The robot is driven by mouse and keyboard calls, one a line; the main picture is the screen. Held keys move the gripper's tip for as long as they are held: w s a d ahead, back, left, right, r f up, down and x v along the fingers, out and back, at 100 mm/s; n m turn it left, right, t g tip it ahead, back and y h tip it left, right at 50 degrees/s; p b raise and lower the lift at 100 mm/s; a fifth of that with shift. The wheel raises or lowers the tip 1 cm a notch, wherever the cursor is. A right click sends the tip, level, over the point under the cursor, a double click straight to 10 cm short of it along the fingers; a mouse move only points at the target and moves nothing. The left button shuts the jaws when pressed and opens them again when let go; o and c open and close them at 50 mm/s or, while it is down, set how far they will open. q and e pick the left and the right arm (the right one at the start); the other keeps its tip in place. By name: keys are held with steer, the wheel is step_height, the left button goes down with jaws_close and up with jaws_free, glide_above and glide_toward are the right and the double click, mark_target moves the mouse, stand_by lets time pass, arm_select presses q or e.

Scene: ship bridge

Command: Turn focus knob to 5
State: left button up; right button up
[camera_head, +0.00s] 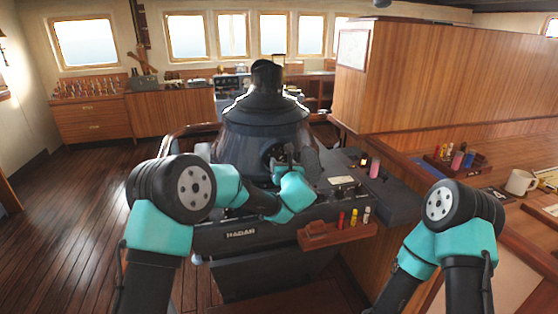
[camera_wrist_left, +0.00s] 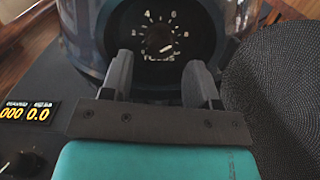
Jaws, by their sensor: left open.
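The focus knob (camera_wrist_left: 161,40) is a dark round knob on a black dial with white numbers, low on the radar housing (camera_head: 265,125). A small white mark shows at its lower right, towards the high-number side. The label under it is partly legible. My left gripper (camera_wrist_left: 159,62) is open. Its two grey fingers stand to the left and right below the dial in the left wrist view, with nothing between them. In the head view the left gripper (camera_head: 289,158) is at the front of the housing and hides the knob. My right arm is at the right; its gripper is out of view.
A display (camera_wrist_left: 27,112) and a small black knob (camera_wrist_left: 24,162) lie left of the gripper. On the radar console are more knobs (camera_head: 346,191) and a pink container (camera_head: 375,169). A wooden tray (camera_head: 338,236) with markers is at its front. A mug (camera_head: 520,182) stands far right.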

mark_target(279, 159)
arm_select(q)
steer(key=shift+x, duration=1.95)
steer(key=c, duration=0.9)
